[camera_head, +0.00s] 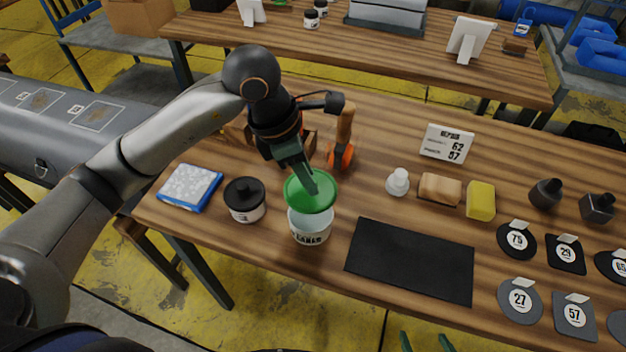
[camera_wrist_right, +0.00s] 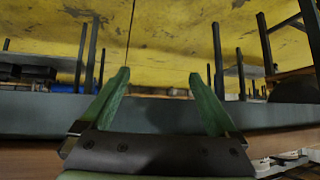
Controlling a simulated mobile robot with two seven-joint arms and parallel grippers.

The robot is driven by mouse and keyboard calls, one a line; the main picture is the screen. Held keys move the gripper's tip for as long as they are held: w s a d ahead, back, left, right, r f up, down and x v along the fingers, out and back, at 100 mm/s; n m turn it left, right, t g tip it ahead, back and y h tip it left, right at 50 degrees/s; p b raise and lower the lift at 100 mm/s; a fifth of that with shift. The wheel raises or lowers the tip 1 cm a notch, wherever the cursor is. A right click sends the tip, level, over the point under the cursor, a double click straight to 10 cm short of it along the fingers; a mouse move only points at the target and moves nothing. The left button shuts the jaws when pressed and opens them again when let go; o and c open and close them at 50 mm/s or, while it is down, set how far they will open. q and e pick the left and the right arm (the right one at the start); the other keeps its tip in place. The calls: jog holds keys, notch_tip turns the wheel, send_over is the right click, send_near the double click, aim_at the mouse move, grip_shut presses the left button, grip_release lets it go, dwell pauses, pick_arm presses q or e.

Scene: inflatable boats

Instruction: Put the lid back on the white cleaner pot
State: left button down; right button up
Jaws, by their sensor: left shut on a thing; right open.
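The white cleaner pot (camera_head: 310,232) stands upright near the front edge of the wooden table, with dark lettering on its side. A green lid (camera_head: 311,192) is over its mouth, a little to the back, and part of the pot's inside shows below the lid's front edge. My left gripper (camera_head: 310,186) is shut on the lid from above. I cannot tell whether the lid touches the rim. My right gripper (camera_wrist_right: 160,85) is open and empty in the right wrist view; its fingertips (camera_head: 426,342) show at the bottom of the head view.
A black mat (camera_head: 411,260) lies to the right. An orange-based tool (camera_head: 341,155) stands behind. Numbered patches (camera_head: 519,299) fill the right side.

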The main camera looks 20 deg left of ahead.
aim_at(303, 190)
pick_arm(q)
jog(key=shift+f+b, duration=0.8)
jog(key=shift+f, duration=0.5)
notch_tip(303, 190, down, 3)
jog(key=shift+r+b, duration=0.15)
jog(key=shift+b, duration=0.8)
jog(key=shift+f+b, duration=0.3)
jog(key=shift+b, duration=0.05)
jog(key=shift+f, duration=0.3)
pick_arm(e)
jog(key=a+f, duration=0.1)
jog(key=w+a+f, duration=0.1)
jog(key=shift+w+f+y, duration=0.2)
jog(key=shift+f+y, duration=0.1)
pick_arm(q)
jog(key=shift+b, duration=0.3)
pick_arm(e)
jog(key=shift+s+d+f, duration=0.15)
jog(key=shift+f, duration=0.15)
jog(key=shift+s+f, duration=0.1)
jog(key=shift+f, duration=0.15)
